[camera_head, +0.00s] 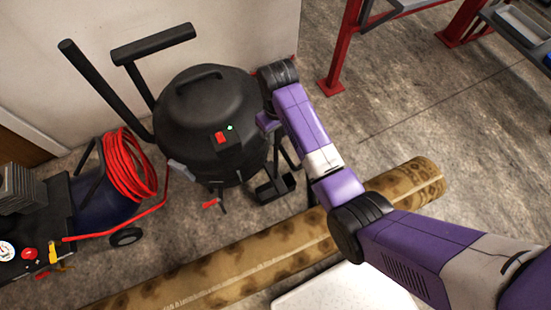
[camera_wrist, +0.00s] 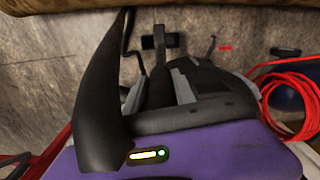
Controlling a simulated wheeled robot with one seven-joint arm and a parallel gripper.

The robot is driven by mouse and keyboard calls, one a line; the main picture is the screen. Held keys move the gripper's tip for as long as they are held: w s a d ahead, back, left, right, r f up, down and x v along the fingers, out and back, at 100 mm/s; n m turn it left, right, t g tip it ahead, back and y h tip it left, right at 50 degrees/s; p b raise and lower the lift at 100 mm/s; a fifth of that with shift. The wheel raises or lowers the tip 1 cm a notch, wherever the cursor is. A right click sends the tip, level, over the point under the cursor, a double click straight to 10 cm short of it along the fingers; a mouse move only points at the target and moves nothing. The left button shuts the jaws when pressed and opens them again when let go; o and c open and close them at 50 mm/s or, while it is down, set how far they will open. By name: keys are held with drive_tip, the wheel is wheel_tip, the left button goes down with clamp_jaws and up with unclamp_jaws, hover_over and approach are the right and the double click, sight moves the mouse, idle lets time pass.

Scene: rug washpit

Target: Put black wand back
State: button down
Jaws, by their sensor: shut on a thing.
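A black wand (camera_head: 283,183) shows below my arm, right of the black vacuum (camera_head: 195,125); its lower end looks like a flat black head near the floor. In the wrist view the wand (camera_wrist: 159,75) runs up from the fingers to that head. My gripper (camera_head: 267,122) is beside the vacuum's right side, its fingertips mostly hidden by my arm. In the wrist view my gripper (camera_wrist: 182,85) is shut on the wand; the exact contact is hard to see. A dark tapered shape stands at the left there; I cannot tell what it is.
A rolled patterned rug (camera_head: 240,262) lies across the floor in front. A compressor (camera_head: 92,195) with a coiled red hose (camera_head: 130,165) stands left of the vacuum. A red-legged table (camera_head: 345,45) is at the back right.

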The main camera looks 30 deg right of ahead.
wheel_tip(320, 180, down, 8)
drive_tip(key=shift+f+b, duration=0.1)
drive_tip(key=shift+b, duration=0.7)
drive_tip(key=shift+f+b, duration=0.3)
drive_tip(key=shift+f, duration=0.3)
drive_tip(key=c, duration=1)
unclamp_jaws()
wheel_tip(320, 180, up, 13)
drive_tip(key=p, duration=0.3)
hover_over(277, 146)
drive_tip(key=w, duration=0.1)
drive_tip(key=shift+d+r, duration=0.1)
drive_tip(key=shift+d, duration=0.2)
